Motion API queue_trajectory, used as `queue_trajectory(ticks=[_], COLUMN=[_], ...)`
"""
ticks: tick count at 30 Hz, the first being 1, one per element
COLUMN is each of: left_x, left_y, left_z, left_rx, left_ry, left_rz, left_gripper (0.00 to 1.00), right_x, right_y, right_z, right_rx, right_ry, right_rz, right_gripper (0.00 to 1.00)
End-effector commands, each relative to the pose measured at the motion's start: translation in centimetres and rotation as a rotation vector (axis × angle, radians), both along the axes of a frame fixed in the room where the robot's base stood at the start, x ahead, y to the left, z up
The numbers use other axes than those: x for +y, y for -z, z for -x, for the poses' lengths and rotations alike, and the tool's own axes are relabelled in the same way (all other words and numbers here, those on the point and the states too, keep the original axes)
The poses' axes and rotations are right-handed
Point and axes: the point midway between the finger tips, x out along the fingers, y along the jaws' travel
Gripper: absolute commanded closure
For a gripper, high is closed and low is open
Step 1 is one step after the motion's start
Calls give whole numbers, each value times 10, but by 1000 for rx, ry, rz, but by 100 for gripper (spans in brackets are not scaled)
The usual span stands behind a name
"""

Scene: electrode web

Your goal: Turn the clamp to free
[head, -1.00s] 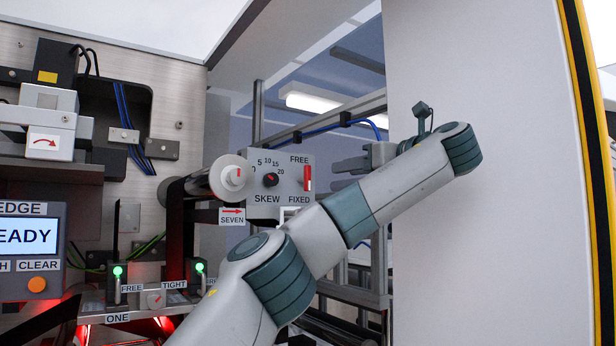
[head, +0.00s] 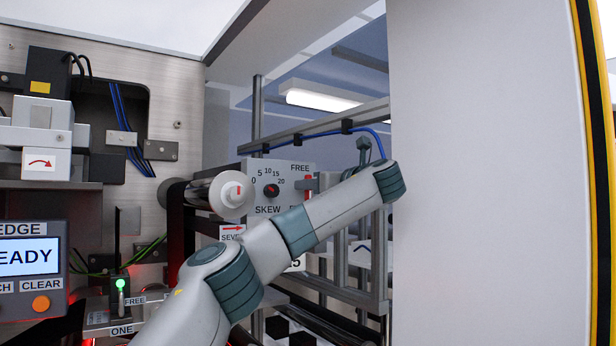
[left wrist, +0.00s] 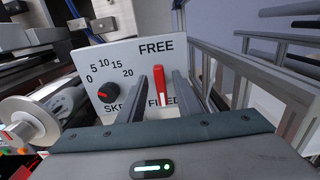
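The clamp is a red lever (left wrist: 159,80) on a light grey panel (left wrist: 105,62), between the words FREE at the top and FIXED at the bottom. A white strip shows beside the lower part of the lever. I cannot tell its exact setting. My left gripper (left wrist: 161,76) is open, with one finger on each side of the lever and visible gaps. In the head view the lever (head: 308,183) shows beside the gripper fingers, and my forearm covers the FIXED label and most of the gripper. My right gripper is not in view.
A black SKEW knob (left wrist: 103,92) with a red pointer sits left of the lever, on the same panel. A white roller end (head: 232,193) sticks out left of the panel. Metal rails (head: 350,118) run behind, and a large white panel (head: 480,180) stands to the right.

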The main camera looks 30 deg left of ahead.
Motion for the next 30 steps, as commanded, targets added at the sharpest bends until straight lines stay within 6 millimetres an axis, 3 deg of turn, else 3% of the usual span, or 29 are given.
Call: queue_trajectory(ticks=[6, 16, 17, 21, 30], left_x=[15, 17, 17, 17, 16], left_y=[0, 1, 1, 1, 1], left_z=[-6, -7, -7, -7, -7], left_rx=[3, 1, 1, 1, -11], left_ry=[0, 0, 0, 0, 0], left_rz=[0, 0, 0, 0, 5], left_gripper=[69, 69, 71, 100, 100], right_x=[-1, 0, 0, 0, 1], right_y=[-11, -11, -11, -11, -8], right_z=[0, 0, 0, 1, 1], right_rx=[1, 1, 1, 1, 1], right_ry=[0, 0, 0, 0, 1], right_rz=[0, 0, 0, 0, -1], right_gripper=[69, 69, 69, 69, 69])
